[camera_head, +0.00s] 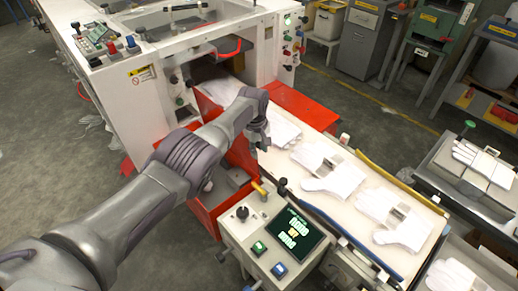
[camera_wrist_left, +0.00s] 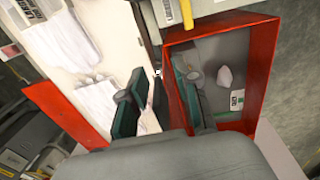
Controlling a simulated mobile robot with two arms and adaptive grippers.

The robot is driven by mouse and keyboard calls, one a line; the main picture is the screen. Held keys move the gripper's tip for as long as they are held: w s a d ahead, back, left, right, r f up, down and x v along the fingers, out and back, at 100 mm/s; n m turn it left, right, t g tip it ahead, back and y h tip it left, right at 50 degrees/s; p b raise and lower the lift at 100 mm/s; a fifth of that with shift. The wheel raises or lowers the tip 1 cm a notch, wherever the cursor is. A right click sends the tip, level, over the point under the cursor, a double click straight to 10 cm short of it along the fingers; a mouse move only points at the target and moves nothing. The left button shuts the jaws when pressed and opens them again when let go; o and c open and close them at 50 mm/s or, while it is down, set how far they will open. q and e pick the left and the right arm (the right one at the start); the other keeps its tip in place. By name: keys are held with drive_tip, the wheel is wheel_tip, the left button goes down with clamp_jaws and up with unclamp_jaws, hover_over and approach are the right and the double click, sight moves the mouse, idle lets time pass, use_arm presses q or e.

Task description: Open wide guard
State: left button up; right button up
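A red guard (camera_head: 210,219) stands open-topped beside the white machine's conveyor, in the middle of the head view. In the left wrist view it is a red-walled box (camera_wrist_left: 262,85) with a grey inside, holding a small pale lump and a label. My left arm reaches over it from the left. My left gripper (camera_head: 258,138) is above the guard's conveyor side. In the left wrist view its two dark fingers (camera_wrist_left: 160,92) are apart, one over the conveyor side and one over the box's inside. I cannot tell whether they touch the guard wall. My right gripper is not in view.
The conveyor (camera_head: 330,205) carries several white gloves. A control panel (camera_head: 270,240) with a green-text screen and knobs stands in front. A red flat panel (camera_head: 302,106) lies at the conveyor's far side. A tray table (camera_head: 470,175) stands at right; grey floor is open beyond.

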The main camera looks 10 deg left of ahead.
use_arm(q)
drive_tip(key=shift+a, duration=0.1)
wheel_tip(320, 180, up, 12)
drive_tip(key=s, duration=0.1)
drive_tip(key=shift+a, duration=0.35)
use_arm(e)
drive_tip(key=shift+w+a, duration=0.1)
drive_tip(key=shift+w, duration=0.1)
use_arm(q)
drive_tip(key=shift+f, duration=0.1)
idle(0.4)
